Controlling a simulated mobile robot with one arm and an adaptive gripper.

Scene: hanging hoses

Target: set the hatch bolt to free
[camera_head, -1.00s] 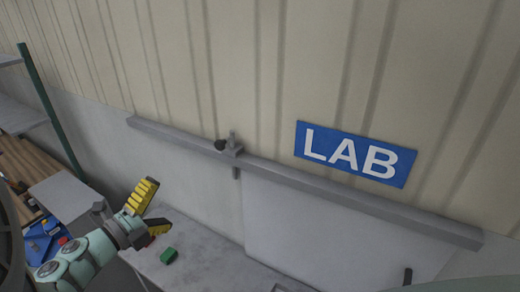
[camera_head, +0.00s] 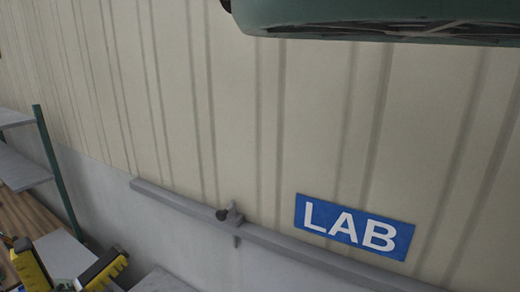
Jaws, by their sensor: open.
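A small bolt-like fitting with a dark round knob (camera_head: 222,214) sits on a long grey rail (camera_head: 290,245) on the wall, left of the blue LAB sign. It looks like the hatch bolt. A short grey piece sticks up from it and another hangs below the rail; its setting is too small to read. My gripper (camera_head: 66,270) is at the bottom left, with yellow-padded fingers spread apart and nothing between them. It is below and left of the bolt, well clear of it. The hatch panel below the rail is mostly out of view.
The blue LAB sign (camera_head: 354,227) is on the ribbed beige wall. A large dark green body (camera_head: 380,22) covers the top right; I cannot tell what it is. A green-posted shelf (camera_head: 58,170) stands at the left. The wall around the bolt looks clear.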

